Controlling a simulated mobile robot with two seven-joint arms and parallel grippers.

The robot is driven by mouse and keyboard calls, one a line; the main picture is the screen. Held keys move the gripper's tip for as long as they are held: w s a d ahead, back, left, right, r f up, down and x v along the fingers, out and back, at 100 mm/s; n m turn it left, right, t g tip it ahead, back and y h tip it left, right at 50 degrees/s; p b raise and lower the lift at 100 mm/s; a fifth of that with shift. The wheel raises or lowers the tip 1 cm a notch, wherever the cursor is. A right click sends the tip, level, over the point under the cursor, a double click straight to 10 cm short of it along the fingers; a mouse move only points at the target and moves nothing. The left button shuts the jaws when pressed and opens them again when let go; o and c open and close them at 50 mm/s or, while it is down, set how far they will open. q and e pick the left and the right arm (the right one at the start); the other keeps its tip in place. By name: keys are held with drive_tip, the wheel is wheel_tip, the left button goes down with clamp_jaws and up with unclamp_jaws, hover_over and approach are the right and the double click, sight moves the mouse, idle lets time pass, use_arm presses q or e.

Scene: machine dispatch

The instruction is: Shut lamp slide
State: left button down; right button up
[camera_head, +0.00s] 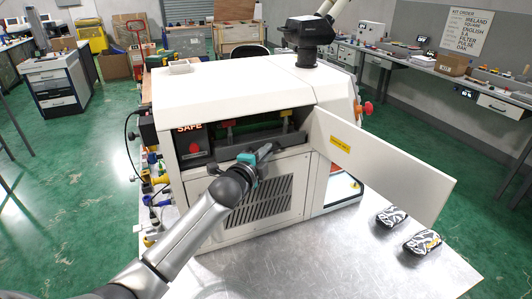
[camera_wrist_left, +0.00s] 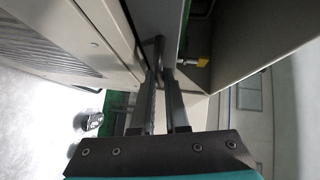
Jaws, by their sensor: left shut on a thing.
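The lamp slide appears to be the dark grey drawer-like piece (camera_head: 228,154) in the opening of the white machine (camera_head: 230,92), sticking out a little past the front panel. My left gripper (camera_head: 272,150), with teal parts, is at the slide's front edge, above the vented panel. In the left wrist view my gripper's two dark fingers (camera_wrist_left: 163,85) are shut on a dark bar (camera_wrist_left: 158,48), seemingly the slide's handle. The contact itself is partly hidden in the head view. My right gripper is not in view.
The machine's white door (camera_head: 385,168) stands open to the right, with a yellow label. Red and yellow fittings (camera_head: 286,117) show inside the opening. Two black-and-white patterned items (camera_head: 422,242) lie on the metal table (camera_head: 300,262). The table's front is clear.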

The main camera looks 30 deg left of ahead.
sight(260, 146)
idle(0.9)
use_arm(q)
drive_tip(key=w+a+b, duration=0.1)
drive_tip(key=w+a, duration=0.1)
drive_tip(key=a, duration=0.1)
drive_tip(key=shift+w, duration=0.25)
drive_tip(key=shift+r, duration=0.1)
drive_tip(key=c, duration=1)
unclamp_jaws()
drive_tip(key=shift+w+a, duration=0.15)
drive_tip(key=shift+o, duration=0.3)
drive_tip(key=shift+f, duration=0.2)
